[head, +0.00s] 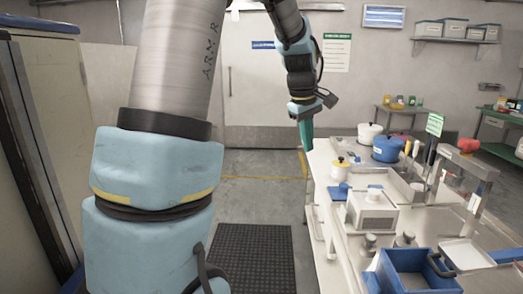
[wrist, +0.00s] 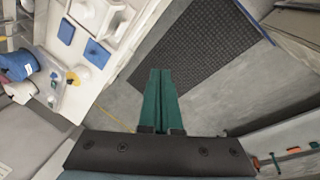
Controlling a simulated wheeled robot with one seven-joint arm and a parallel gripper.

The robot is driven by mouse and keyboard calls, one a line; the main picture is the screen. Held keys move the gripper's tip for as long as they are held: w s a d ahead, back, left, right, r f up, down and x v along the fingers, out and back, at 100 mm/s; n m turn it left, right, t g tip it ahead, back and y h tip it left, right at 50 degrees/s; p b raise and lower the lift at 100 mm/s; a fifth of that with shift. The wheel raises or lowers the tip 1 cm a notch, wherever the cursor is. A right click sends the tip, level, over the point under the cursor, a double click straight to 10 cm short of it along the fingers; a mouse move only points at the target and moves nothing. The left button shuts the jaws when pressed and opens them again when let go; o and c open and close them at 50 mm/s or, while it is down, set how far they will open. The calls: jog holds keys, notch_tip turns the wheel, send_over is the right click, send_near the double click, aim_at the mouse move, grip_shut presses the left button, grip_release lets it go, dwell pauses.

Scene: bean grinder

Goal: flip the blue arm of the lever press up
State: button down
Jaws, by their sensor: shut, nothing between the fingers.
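My gripper (head: 306,150) hangs in the air at the left edge of the white workbench, fingers pointing down. In the wrist view its green fingers (wrist: 160,72) are together and empty, above the floor. A white box-shaped machine (head: 374,212) with a blue part on top (head: 375,190) stands on the bench, right of and below my gripper in the head picture. A flat blue piece (head: 340,190) lies beside it. The machine also shows at the wrist view's top left (wrist: 95,14). I cannot tell clearly which thing is the lever press, or how its blue arm stands.
A blue bin (head: 408,280) is at the front. A white pot (head: 369,134), a blue pot (head: 387,149) and a yellow-lidded jar (head: 340,168) stand farther back. A dark mat (head: 252,255) lies on open floor.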

jog(key=s+a+f+m+y+b, duration=0.1)
jog(key=s+a+f+m, duration=0.3)
jog(key=s+a+f, duration=0.5)
jog(key=s+a+f+m+y+b, duration=0.1)
jog(key=s+a+f+m, duration=0.35)
jog(key=s+a, duration=0.4)
jog(key=d+f+n+g+h+b, duration=0.1)
jog(key=d+f+n+h+b, duration=0.15)
jog(key=d+n, duration=0.75)
jog(key=d+f+n+g+h+b, duration=0.1)
jog(key=d+f+n+h+b, duration=0.2)
jog(key=d, duration=1.4)
jog(key=d+f+n+g+h+b, duration=0.15)
jog(key=d+n+h+b, duration=0.4)
jog(key=d, duration=0.75)
jog(key=shift+n+t+y, duration=0.35)
jog(key=shift+n+y, duration=0.15)
jog(key=shift+y, duration=0.4)
jog(key=x, duration=0.3)
jog(key=b+x, duration=0.1)
jog(key=x, duration=0.2)
jog(key=b+x, duration=0.1)
jog(key=x, duration=0.3)
jog(key=shift+s+a+f, duration=0.1)
jog(key=shift+s+a, duration=0.05)
jog(key=shift+s, duration=0.25)
